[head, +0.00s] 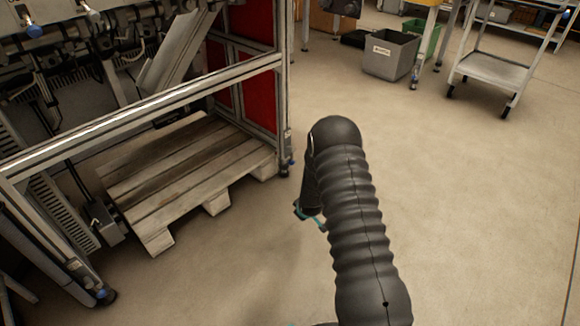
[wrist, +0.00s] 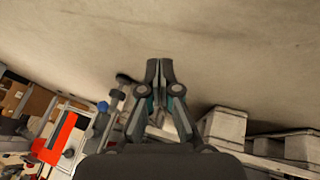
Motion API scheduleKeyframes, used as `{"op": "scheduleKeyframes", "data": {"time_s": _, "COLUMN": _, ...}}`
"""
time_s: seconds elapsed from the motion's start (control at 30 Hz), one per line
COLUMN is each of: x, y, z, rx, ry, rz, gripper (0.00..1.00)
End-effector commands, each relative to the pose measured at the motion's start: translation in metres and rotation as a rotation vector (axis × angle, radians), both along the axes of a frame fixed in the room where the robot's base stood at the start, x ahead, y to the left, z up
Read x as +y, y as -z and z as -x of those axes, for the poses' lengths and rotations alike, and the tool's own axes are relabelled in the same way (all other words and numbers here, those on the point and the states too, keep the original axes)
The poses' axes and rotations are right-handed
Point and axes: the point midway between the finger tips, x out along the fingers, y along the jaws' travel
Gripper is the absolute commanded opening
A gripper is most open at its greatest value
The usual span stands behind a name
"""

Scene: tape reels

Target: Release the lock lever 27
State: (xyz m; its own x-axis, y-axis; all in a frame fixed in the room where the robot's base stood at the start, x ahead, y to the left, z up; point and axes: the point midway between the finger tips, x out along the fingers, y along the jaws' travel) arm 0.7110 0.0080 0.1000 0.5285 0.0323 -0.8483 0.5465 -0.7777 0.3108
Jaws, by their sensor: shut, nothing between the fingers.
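I cannot make out a lock lever marked 27 in either view. In the head view the machine (head: 120,100) at the left has a row of dark fittings along its top, with a blue knob (head: 34,30) at the upper left. No number is readable there. My gripper (wrist: 159,68) points up in the wrist view, its two fingertips together with nothing between them. In the head view my dark ribbed arm hides most of it; only a small teal edge (head: 310,215) shows, over open floor right of the machine.
A wooden pallet (head: 190,170) lies inside the machine's metal frame (head: 150,102). A grey bin (head: 390,55) and a cart (head: 492,72) stand at the back right. The floor (head: 480,200) on the right is clear. The wrist view shows a red part (wrist: 58,138) at lower left.

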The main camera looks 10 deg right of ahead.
Motion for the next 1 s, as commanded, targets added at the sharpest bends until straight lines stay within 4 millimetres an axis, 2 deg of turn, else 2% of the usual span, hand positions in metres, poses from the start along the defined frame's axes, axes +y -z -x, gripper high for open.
{"op": "scheduleKeyframes", "data": {"time_s": 0.03, "x": 0.002, "y": 0.010, "z": -0.013, "rx": -0.058, "ry": -0.038, "rz": 0.015, "gripper": 0.00}}
{"op": "scheduleKeyframes", "data": {"time_s": 0.13, "x": 0.007, "y": 0.005, "z": -0.046, "rx": -0.208, "ry": -0.120, "rz": 0.055, "gripper": 0.00}}
{"op": "scheduleKeyframes", "data": {"time_s": 0.3, "x": 0.014, "y": -0.047, "z": -0.103, "rx": -0.483, "ry": -0.231, "rz": 0.144, "gripper": 0.00}}
{"op": "scheduleKeyframes", "data": {"time_s": 0.4, "x": 0.017, "y": -0.071, "z": -0.118, "rx": -0.597, "ry": -0.279, "rz": 0.197, "gripper": 0.00}}
{"op": "scheduleKeyframes", "data": {"time_s": 0.6, "x": 0.020, "y": -0.092, "z": -0.126, "rx": -0.706, "ry": -0.336, "rz": 0.275, "gripper": 0.00}}
{"op": "scheduleKeyframes", "data": {"time_s": 1.0, "x": 0.020, "y": -0.092, "z": -0.126, "rx": -0.704, "ry": -0.348, "rz": 0.291, "gripper": 0.00}}
